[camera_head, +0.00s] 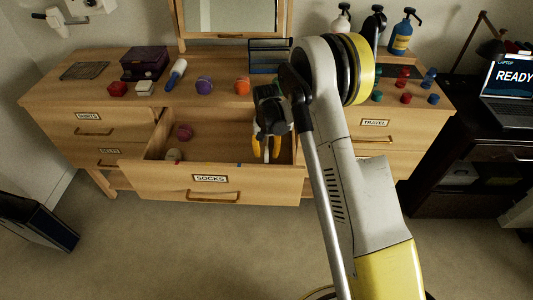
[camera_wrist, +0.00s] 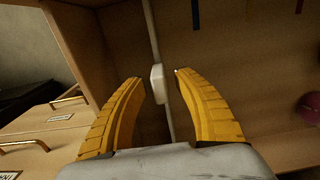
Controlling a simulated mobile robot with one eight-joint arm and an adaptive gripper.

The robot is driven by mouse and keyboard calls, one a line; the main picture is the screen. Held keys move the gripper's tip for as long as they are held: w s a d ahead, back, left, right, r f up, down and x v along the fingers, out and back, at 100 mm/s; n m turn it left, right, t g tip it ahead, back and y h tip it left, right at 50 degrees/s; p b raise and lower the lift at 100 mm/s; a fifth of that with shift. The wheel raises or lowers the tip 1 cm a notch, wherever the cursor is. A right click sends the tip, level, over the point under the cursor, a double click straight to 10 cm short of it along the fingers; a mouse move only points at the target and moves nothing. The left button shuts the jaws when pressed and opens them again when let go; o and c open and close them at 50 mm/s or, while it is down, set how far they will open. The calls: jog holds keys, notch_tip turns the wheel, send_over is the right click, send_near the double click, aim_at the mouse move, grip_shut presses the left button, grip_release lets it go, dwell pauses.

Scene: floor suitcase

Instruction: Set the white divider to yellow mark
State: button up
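The white divider (camera_wrist: 150,35) is a thin strip with a white block-like tab (camera_wrist: 158,84) in the wrist view. It stands in the open socks drawer (camera_head: 165,176), towards the drawer's right end in the head view. My gripper (camera_head: 266,155) reaches down into that drawer. Its yellow fingers (camera_wrist: 158,76) are open, one on each side of the tab, with a visible gap to each. A blue mark (camera_wrist: 195,14) and a reddish mark (camera_wrist: 299,6) show on the drawer wall.
A dark pink ball (camera_head: 184,132) and a pale ball (camera_head: 173,155) lie in the drawer's left part. Several small items and a wire organizer (camera_head: 269,55) stand on the dresser top (camera_head: 105,92). A dark desk with a laptop (camera_head: 511,84) is at the right.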

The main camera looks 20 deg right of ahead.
jog(key=shift+c, duration=0.4)
grip_shut()
jog(key=w+a, duration=0.2)
jog(key=a, duration=0.6)
jog(key=w+a, duration=0.3)
jog(key=a, duration=0.6)
jog(key=shift+w, duration=0.3)
jog(key=shift+a, duration=0.1)
jog(key=shift+o, duration=0.4)
grip_release()
jog(key=shift+r, duration=0.1)
